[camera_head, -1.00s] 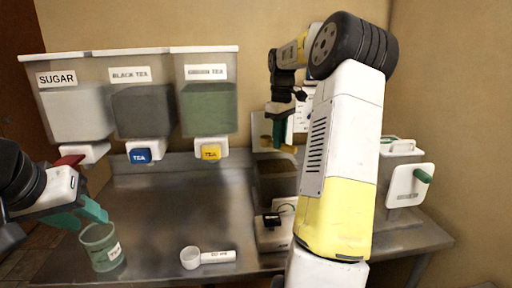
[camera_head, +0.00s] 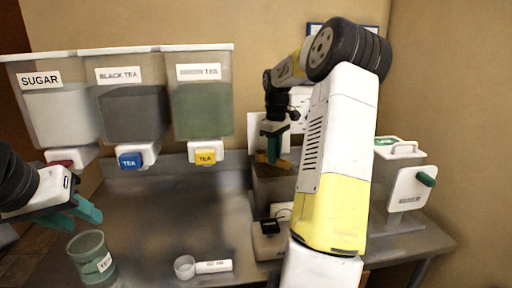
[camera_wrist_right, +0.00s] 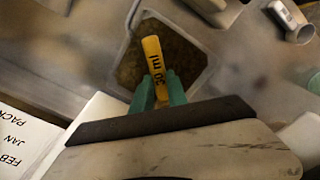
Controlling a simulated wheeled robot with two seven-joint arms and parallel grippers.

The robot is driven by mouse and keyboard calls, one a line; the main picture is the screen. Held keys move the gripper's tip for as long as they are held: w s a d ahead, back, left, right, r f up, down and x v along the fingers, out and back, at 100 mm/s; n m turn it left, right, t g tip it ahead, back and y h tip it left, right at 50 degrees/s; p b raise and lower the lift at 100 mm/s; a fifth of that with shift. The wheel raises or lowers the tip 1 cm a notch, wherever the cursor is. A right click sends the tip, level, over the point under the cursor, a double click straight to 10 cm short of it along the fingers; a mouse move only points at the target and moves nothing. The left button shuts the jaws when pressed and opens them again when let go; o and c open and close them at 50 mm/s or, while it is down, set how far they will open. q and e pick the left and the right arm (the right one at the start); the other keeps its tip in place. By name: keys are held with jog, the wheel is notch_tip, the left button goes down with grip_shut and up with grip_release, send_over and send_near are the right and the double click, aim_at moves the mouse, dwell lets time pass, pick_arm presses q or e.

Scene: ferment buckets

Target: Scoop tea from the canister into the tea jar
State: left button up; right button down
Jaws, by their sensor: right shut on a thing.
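The canister (camera_head: 278,186), an open square container of brown tea, stands behind the scale; the right wrist view looks down at its rim (camera_wrist_right: 203,82). My right gripper (camera_head: 272,132) is shut on the yellow scoop (camera_head: 270,160), its handle marked 30 ml (camera_wrist_right: 153,58). It holds the scoop over the canister's opening; the bowl cannot be made out, so I cannot tell how deep it sits. The green tea jar (camera_head: 92,262) stands upright at the front left. My left gripper (camera_head: 80,214) is open, its teal fingers just above and beside the jar's rim, holding nothing.
A white measuring cup (camera_head: 186,267) lies on the steel counter right of the jar. Dispensers for sugar (camera_head: 62,118), black tea (camera_head: 133,112) and another tea (camera_head: 203,110) hang behind. A scale (camera_head: 270,238) sits before the canister. A white lidded bin (camera_head: 400,185) stands right.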

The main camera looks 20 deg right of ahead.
notch_tip(320, 180, down, 7)
dwell(0.6)
jog(key=shift+f, duration=0.1)
dwell(1.2)
jog(key=shift+r, duration=5.1)
